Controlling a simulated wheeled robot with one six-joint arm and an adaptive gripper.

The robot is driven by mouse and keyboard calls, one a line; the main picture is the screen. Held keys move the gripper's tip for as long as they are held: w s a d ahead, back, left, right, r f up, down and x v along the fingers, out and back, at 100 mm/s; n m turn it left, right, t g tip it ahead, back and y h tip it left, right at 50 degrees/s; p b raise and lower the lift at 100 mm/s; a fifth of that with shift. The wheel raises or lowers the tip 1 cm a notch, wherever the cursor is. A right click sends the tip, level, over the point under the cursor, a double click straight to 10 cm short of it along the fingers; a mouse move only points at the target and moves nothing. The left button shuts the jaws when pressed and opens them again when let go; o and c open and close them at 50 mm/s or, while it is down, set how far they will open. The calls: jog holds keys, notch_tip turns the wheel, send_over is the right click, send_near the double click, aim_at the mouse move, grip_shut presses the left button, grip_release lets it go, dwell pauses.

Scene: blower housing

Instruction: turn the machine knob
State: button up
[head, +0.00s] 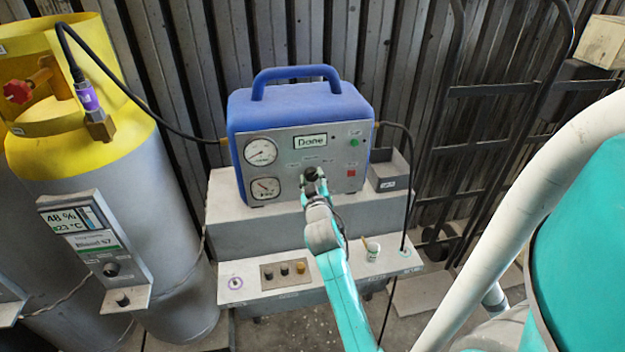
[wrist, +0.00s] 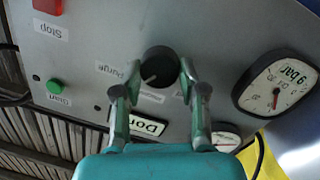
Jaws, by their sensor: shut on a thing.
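The blue machine (head: 300,110) stands on a grey stepped bench, with a grey front panel. Its black knob (head: 311,173) sits near the middle of the panel, below a small display (head: 310,142) that reads "Done". In the wrist view the round black knob (wrist: 160,65) has a light pointer line, and the picture is turned about upside down. My gripper (wrist: 160,75) has one finger on each side of the knob and is shut on it. In the head view my gripper (head: 314,182) covers part of the knob and its labels.
Two gauges, the upper one (head: 261,152) and the lower one (head: 265,188), are left of the knob. A green button (head: 354,143) and red button (head: 351,173) are to the right. A yellow-topped cylinder (head: 110,180) stands left; a hand truck (head: 490,130) stands right.

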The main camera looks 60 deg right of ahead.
jog(key=m, duration=0.4)
jog(key=shift+m, duration=0.3)
jog(key=shift+y, duration=0.3)
jog(key=o, duration=1.1)
jog(key=shift+o, duration=0.2)
jog(key=v, duration=1.2)
jog(key=shift+s+f, duration=0.1)
jog(key=shift+s, duration=0.05)
